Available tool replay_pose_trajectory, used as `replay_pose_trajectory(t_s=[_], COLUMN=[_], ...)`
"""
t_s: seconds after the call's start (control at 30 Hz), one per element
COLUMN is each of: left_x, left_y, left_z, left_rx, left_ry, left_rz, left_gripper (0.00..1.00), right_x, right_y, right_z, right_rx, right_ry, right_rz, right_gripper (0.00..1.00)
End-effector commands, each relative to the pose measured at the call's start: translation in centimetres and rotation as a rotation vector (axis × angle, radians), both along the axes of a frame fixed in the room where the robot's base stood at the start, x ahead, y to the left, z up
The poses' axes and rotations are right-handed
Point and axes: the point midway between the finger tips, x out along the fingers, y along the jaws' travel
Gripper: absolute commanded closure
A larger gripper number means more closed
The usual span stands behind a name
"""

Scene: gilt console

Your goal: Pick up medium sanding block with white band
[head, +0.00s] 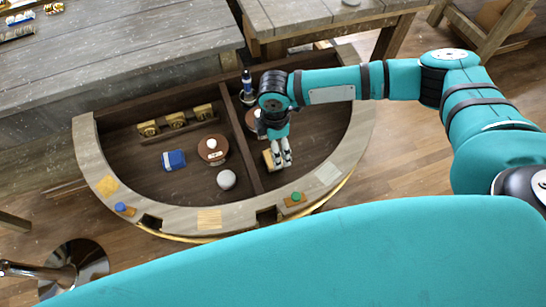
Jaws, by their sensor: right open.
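My right gripper (281,163) is open and points down into the right compartment of the half-round console (338,145). A small tan block (268,159) lies on the compartment floor right at its fingers, partly hidden by them. I cannot tell whether they touch it, and no white band can be made out on it. A blue block (173,160) with pale markings lies in the left compartment. My left gripper is not in view.
The left compartment also holds a grey ball (226,179), a brown round piece with a white knob (212,149) and a row of brass-coloured pieces (176,121). A dark divider (242,148) separates the compartments. Grey wooden tables (120,60) stand behind.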

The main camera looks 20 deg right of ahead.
Motion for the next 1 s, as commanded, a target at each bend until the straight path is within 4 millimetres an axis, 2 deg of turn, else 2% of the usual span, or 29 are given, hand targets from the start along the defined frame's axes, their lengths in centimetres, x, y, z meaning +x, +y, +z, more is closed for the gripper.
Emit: replay_pose_trajectory(t_s=[0.13, 0.33, 0.7, 0.97, 1.0], left_x=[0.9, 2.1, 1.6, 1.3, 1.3], left_y=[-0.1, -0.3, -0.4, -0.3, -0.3], left_z=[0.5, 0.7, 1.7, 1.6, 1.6], left_rx=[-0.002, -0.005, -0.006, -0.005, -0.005], left_ry=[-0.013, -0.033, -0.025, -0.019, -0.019], left_rz=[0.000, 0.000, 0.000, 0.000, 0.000], left_gripper=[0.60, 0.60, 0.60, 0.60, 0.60], right_x=[0.0, 0.1, 0.5, 0.5, 0.5], right_y=[0.0, 0.1, 0.2, 0.2, 0.2], right_z=[-2.4, -3.7, -8.4, -8.8, -8.8], right_rx=[-0.001, 0.001, 0.000, 0.001, 0.001], right_ry=[0.001, -0.001, 0.000, -0.001, -0.001], right_rz=[0.000, 0.000, 0.000, 0.000, 0.000], right_gripper=[0.08, 0.08, 0.08, 0.08, 0.10])
